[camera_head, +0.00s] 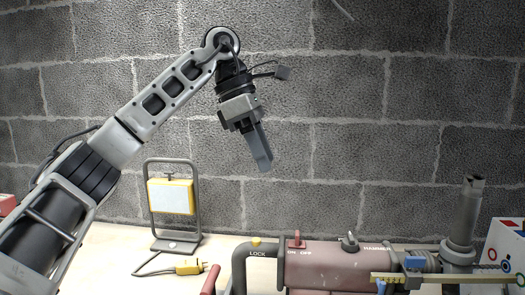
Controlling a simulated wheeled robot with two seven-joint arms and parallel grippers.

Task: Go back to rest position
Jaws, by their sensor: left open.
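My left arm comes in from the left and reaches up in front of the block wall. My left gripper (260,150) points downward at its end, high above the bench. Its fingers look edge-on from here and hold nothing that I can see. It is apart from everything on the bench. My right gripper does not show.
A work lamp with a yellow front (171,196) stands on the bench (115,250), with a yellow plug (190,267) beside it. A red machine marked HAMMER (335,265) lies in the front middle. A grey upright tube (467,215) stands at right, near a white box (507,245).

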